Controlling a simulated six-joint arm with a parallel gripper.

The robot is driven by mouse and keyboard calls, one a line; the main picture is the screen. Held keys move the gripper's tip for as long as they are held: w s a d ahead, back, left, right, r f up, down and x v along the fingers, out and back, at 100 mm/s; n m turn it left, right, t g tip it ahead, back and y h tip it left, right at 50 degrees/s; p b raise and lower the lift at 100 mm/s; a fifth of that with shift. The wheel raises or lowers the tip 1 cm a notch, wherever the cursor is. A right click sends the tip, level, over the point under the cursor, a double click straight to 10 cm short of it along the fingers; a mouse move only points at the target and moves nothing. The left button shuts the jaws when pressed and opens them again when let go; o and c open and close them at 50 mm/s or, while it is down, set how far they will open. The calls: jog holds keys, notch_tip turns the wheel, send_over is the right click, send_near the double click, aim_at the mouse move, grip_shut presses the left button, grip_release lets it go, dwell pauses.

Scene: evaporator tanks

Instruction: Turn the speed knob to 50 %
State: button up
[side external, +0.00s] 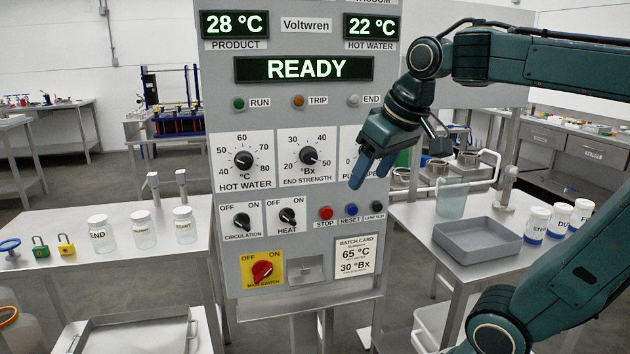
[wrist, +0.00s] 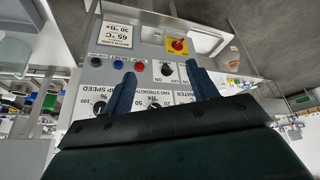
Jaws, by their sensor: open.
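The grey control panel (side external: 225,185) stands in the middle of the side view. The pump speed plate is at the right of its middle row, largely hidden behind my gripper (side external: 371,172). In the wrist view, upside down, the pump speed plate (wrist: 84,98) shows its lettering, a % sign and a 100 mark; I cannot make out the knob's pointer. My gripper (wrist: 160,70) is open and empty, its fingers spread in front of the panel. I cannot tell whether either finger touches it.
The end strength knob (side external: 308,156) and hot water knob (side external: 243,159) sit to the left. Below are the red stop button (side external: 326,213), blue reset button (side external: 351,210), heat switch (side external: 288,216) and red main switch (side external: 262,270). A grey tray (side external: 477,240) lies on the right table.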

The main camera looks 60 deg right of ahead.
jog(key=w+d+r+m+g, duration=0.1)
jog(key=w+d+r+m, duration=0.1)
jog(key=d+r, duration=0.3)
jog(key=w+d+r+m+h, duration=0.1)
jog(key=d+r, duration=0.4)
jog(key=d, duration=0.8)
jog(key=w+m, duration=0.1)
jog(key=m, duration=0.1)
jog(key=shift+w+m+g+h, duration=0.3)
jog(key=shift+w+m+g, duration=0.1)
jog(key=shift+f, duration=0.1)
jog(key=x, duration=1.3)
jog(key=shift+w+f, duration=0.15)
jog(key=shift+f, duration=0.1)
jog(key=c, duration=1)
